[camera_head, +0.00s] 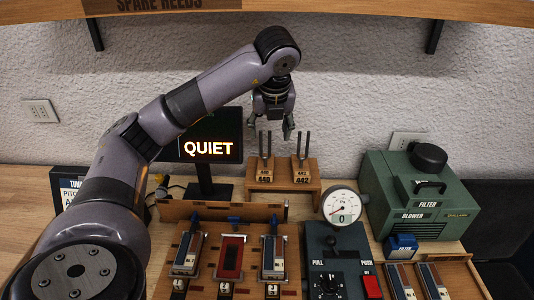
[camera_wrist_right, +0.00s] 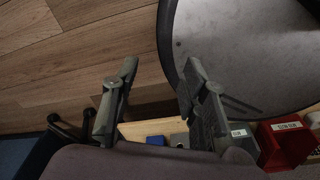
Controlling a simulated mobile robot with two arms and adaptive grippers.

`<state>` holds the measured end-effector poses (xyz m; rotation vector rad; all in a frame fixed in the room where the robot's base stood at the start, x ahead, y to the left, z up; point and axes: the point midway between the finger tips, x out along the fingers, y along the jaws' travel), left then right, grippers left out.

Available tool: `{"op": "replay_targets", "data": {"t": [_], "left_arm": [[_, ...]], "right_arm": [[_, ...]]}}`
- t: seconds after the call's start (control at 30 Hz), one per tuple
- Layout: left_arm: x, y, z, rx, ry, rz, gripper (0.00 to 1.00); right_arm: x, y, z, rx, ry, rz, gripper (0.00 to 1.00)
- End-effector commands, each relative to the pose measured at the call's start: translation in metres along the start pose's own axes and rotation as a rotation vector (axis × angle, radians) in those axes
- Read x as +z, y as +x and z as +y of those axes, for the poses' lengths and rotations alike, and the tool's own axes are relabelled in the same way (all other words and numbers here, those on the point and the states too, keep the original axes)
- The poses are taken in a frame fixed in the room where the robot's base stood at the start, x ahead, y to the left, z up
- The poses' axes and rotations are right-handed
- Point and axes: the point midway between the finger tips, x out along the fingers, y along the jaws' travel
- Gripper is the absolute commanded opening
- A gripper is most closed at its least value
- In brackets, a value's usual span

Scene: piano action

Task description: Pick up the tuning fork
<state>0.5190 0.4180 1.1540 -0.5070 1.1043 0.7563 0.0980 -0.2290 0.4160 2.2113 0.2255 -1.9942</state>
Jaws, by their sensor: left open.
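Two dark tuning forks stand upright in a wooden stand (camera_head: 283,188) at the middle back of the bench. The left tuning fork (camera_head: 265,145) is by a tag that reads 440, and the right tuning fork (camera_head: 304,146) is by a tag that reads 442. My left gripper (camera_head: 270,124) is open and empty, pointing down close above the forks, nearest the left one. I cannot tell its exact depth against them. My right gripper (camera_wrist_right: 154,85) is open and empty in the right wrist view, away from the forks.
A gauge (camera_head: 342,206) and a green blower box (camera_head: 415,195) are to the right. Reed trays (camera_head: 205,213) lie in front. A shelf (camera_head: 330,12) hangs above. A red box (camera_wrist_right: 283,143) shows below.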

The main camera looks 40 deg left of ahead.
Motion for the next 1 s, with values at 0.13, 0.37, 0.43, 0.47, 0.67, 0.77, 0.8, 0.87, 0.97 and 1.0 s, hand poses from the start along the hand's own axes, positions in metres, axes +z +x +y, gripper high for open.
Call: {"op": "replay_targets", "data": {"t": [0.13, 0.37, 0.43, 0.47, 0.67, 0.77, 0.8, 0.87, 0.97, 1.0], "left_arm": [[-0.003, 0.020, -0.001, 0.002, 0.002, 0.005, 0.56], [-0.001, 0.064, 0.001, 0.006, 0.000, 0.006, 0.56], [-0.001, 0.079, 0.002, 0.007, 0.000, 0.006, 0.56], [0.000, 0.084, 0.002, 0.007, 0.000, 0.005, 0.56], [0.000, 0.114, 0.001, 0.004, 0.000, 0.002, 0.56], [0.000, 0.120, 0.001, 0.002, 0.000, 0.001, 0.56], [0.001, 0.122, 0.001, 0.002, 0.000, 0.002, 0.56], [0.001, 0.127, 0.002, 0.003, 0.000, 0.003, 0.56], [0.003, 0.140, 0.004, 0.007, -0.001, 0.004, 0.56], [0.004, 0.146, 0.005, 0.006, 0.000, 0.004, 0.56]], "right_arm": [[0.018, 0.008, 0.002, 0.002, 0.001, -0.025, 0.40], [0.023, 0.015, 0.005, 0.006, 0.002, -0.031, 0.40], [0.022, 0.013, 0.006, 0.007, 0.002, -0.029, 0.40], [0.021, 0.011, 0.006, 0.008, 0.002, -0.028, 0.40], [0.011, 0.006, 0.007, 0.009, 0.002, -0.013, 0.40], [0.010, 0.005, 0.007, 0.009, 0.001, -0.011, 0.40], [0.010, 0.004, 0.007, 0.008, 0.001, -0.011, 0.40], [0.009, 0.001, 0.006, 0.008, 0.001, -0.011, 0.40], [0.009, -0.007, 0.005, 0.006, 0.001, -0.011, 0.40], [0.008, -0.011, 0.004, 0.005, 0.002, -0.011, 0.40]]}}
